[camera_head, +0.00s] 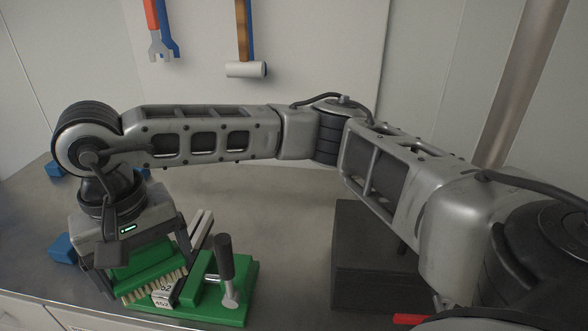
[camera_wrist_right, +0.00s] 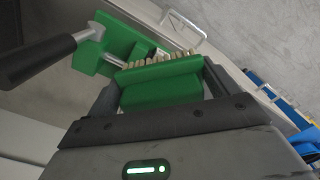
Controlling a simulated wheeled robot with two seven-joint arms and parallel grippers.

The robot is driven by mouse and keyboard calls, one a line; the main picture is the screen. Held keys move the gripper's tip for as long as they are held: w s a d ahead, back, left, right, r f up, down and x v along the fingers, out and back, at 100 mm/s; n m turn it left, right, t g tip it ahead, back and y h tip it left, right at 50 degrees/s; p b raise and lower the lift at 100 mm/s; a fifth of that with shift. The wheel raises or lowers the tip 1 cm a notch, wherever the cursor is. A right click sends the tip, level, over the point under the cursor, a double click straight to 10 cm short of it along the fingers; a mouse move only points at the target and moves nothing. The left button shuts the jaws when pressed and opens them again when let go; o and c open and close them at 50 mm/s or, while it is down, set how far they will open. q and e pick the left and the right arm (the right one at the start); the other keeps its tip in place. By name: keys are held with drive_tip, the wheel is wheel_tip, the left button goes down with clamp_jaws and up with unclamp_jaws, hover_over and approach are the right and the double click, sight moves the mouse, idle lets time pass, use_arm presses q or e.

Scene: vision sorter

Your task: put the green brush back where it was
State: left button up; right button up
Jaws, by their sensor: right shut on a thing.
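My right gripper (camera_head: 145,262) is shut on the green brush (camera_head: 140,272), at the lower left of the head view. The pale bristles point down and toward the front. In the right wrist view, the brush (camera_wrist_right: 160,90) sits between both fingers of the gripper (camera_wrist_right: 160,80), with its bristles at the far side. A green fixture (camera_head: 215,310) with a black-handled lever stands just right of the brush; it also shows in the right wrist view (camera_wrist_right: 90,62). I cannot tell whether the brush touches the fixture or the bench. My left gripper is not in view.
A white numbered block (camera_head: 163,292) is beside the bristles. Blue pieces (camera_head: 62,248) lie left on the grey bench (camera_head: 290,200). A dark box (camera_head: 365,262) stands right of the fixture. A hammer (camera_head: 246,69) and wrenches (camera_head: 160,45) hang on the back panel.

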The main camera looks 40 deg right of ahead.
drive_tip(key=w+d+r+m+b, duration=0.15)
drive_tip(key=w+d+m, duration=0.25)
drive_tip(key=d+m, duration=0.5)
drive_tip(key=m, duration=0.4)
hover_over(283, 192)
drive_tip(key=f, duration=0.7)
drive_tip(key=shift+s+a+b, duration=0.15)
drive_tip(key=shift+a+b, duration=0.15)
drive_tip(key=shift+a, duration=0.05)
drive_tip(key=shift+d+f, duration=0.3)
drive_tip(key=shift+f, duration=0.05)
wheel_tip(283, 192, down, 3)
drive_tip(key=shift+d+f+p, duration=0.1)
drive_tip(key=shift+p, duration=0.4)
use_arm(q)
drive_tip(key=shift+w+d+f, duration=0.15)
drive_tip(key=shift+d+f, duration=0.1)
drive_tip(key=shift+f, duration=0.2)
use_arm(e)
drive_tip(key=shift+f, duration=0.2)
